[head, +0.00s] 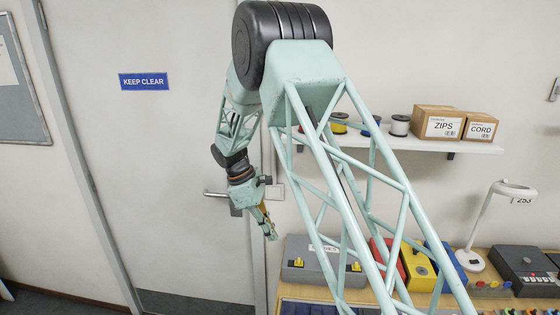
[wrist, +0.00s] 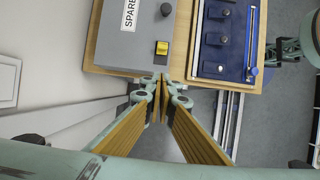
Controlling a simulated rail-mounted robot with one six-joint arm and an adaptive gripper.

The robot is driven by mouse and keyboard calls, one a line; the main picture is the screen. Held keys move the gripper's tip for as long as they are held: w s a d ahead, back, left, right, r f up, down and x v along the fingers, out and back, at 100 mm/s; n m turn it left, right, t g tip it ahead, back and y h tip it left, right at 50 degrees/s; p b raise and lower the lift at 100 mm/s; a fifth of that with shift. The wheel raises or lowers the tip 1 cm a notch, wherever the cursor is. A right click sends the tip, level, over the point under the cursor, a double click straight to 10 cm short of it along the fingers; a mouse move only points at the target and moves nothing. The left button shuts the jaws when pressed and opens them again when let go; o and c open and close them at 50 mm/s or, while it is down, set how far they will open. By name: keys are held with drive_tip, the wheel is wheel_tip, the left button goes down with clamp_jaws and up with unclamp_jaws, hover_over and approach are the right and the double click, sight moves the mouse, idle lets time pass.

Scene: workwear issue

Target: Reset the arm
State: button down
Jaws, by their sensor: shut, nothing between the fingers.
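My arm, pale green and lattice-built, rises across the middle of the head view and bends down to the left at a black joint.
A grey case marked SPARE (wrist: 130,45) and a blue tool board (wrist: 225,40) lie on the bench. In the head view a shelf (head: 390,139) with spools and boxes is behind my arm. A white lamp (head: 492,215) stands at right. The left side is clear.

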drive_tip(key=s+d+r+m+t+y+b, duration=0.1)
drive_tip(key=s+d+r+m+b, duration=0.25)
drive_tip(key=s+d+r, duration=0.75)
drive_tip(key=s+d+r+m+y+b, duration=0.25)
drive_tip(key=s+d+r+m, duration=0.35)
drive_tip(key=s+r, duration=0.55)
drive_tip(key=s+d+m+t+b, duration=0.1)
drive_tip(key=s+d+m+b, duration=0.2)
drive_tip(key=s, duration=1.1)
drive_tip(key=s+d+m+t+b, duration=0.2)
drive_tip(key=s+d+m+b, duration=0.1)
drive_tip(key=s, duration=1.2)
drive_tip(key=shift+s+d+f+m+y, duration=0.25)
drive_tip(key=shift+d+m+y, duration=0.3)
drive_tip(key=shift+d, duration=0.6)
drive_tip(key=shift+w, duration=0.2)
idle(0.4)
